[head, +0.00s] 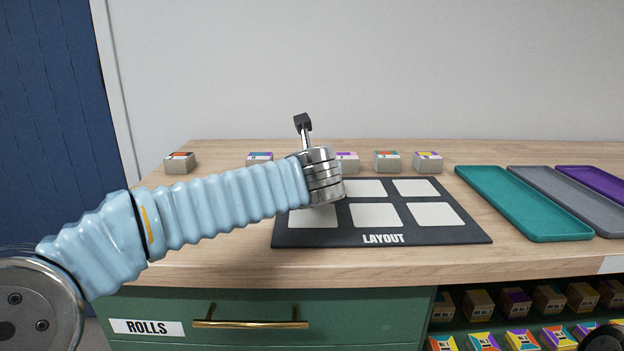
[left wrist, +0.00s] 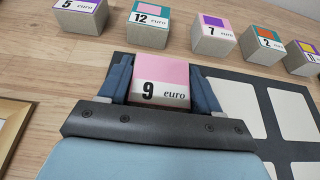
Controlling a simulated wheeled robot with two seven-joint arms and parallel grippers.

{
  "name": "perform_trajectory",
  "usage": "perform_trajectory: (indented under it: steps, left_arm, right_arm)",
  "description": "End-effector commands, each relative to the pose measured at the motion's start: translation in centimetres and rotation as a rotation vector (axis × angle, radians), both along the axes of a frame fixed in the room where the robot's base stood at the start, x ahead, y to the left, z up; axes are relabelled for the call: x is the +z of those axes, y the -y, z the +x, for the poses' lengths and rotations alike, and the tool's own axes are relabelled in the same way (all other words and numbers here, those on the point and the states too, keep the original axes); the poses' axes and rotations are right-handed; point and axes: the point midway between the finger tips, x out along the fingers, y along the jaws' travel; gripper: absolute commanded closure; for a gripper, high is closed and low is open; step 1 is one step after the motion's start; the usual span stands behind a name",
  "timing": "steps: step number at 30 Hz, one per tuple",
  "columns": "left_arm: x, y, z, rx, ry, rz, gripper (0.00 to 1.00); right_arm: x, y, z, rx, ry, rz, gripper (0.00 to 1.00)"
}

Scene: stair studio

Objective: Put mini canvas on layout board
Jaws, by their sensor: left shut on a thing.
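My left gripper (left wrist: 163,78) is shut on a block with a pink and white top marked "9 euro" (left wrist: 162,72). In the head view my left arm and wrist hide the fingers and this block. The black layout board (head: 285,238), with several pale cells, lies on the table, and my wrist covers its left back part. In the left wrist view the board (left wrist: 240,85) is to the right of the gripper. A tan-edged frame (left wrist: 12,112), only partly seen, lies at the left edge there; I cannot tell whether it is the mini canvas. My right gripper is not seen.
Several grey price blocks (head: 387,161) stand in a row behind the board. A teal tray (head: 525,205), a grey tray (head: 570,195) and a purple tray (head: 598,180) lie to the right. A drawer marked "ROLLS" (head: 250,303) and a shelf of small boxes are below.

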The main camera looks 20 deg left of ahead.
Motion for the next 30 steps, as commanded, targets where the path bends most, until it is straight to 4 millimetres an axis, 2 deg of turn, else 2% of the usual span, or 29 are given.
perform_trajectory:
  steps: [8,9,14,24,30]
  left_arm:
    - [-0.2,0.0,0.0,0.000,0.001,0.000,0.66]
    - [-0.2,0.0,0.0,0.000,0.001,-0.001,0.35]
    - [-0.1,0.0,0.0,0.000,0.001,-0.001,0.11]
    - [0.5,0.0,0.0,0.001,0.002,-0.001,0.11]
    - [1.7,0.9,-3.2,-0.002,0.005,-0.001,0.11]
  right_arm:
    - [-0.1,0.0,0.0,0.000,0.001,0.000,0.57]
    - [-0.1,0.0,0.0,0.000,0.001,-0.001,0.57]
    - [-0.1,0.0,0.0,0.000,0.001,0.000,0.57]
    - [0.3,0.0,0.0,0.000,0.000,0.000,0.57]
    - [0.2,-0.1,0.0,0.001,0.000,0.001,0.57]
